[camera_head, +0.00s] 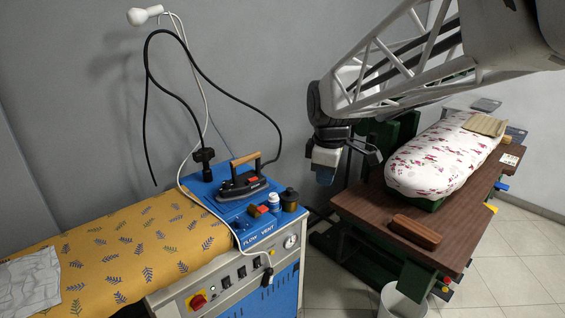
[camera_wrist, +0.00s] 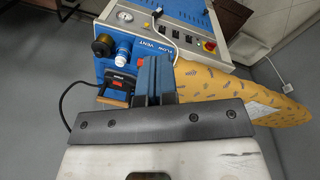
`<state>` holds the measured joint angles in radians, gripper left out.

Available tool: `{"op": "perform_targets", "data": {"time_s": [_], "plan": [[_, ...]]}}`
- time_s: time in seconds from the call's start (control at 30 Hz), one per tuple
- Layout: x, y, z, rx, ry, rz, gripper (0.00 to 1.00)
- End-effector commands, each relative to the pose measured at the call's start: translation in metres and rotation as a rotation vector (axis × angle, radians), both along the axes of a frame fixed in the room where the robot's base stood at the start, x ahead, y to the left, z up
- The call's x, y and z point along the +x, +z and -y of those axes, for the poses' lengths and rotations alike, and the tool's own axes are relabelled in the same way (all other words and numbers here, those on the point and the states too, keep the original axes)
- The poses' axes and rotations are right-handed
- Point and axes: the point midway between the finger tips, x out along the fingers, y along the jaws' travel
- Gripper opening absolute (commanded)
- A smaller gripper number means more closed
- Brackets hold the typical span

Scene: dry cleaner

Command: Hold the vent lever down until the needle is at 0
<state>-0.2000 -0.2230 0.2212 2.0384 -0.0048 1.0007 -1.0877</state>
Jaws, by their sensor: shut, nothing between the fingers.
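The blue-topped steam unit (camera_head: 240,222) carries the printed words FLOW and VENT near its front edge. A small round white gauge (camera_head: 290,241) is on its front panel and also shows in the wrist view (camera_wrist: 125,15); its needle is too small to read.
A yellow patterned board (camera_head: 130,250) lies left; a brown table (camera_head: 460,225) with a padded form stands right.

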Motion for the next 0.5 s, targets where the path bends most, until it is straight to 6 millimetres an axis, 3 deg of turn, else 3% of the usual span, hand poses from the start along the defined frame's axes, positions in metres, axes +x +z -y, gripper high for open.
{"op": "perform_targets", "data": {"time_s": [0.5], "plan": [[0.096, -0.029, -0.077, -0.043, 0.507, -0.044, 0.00]]}}
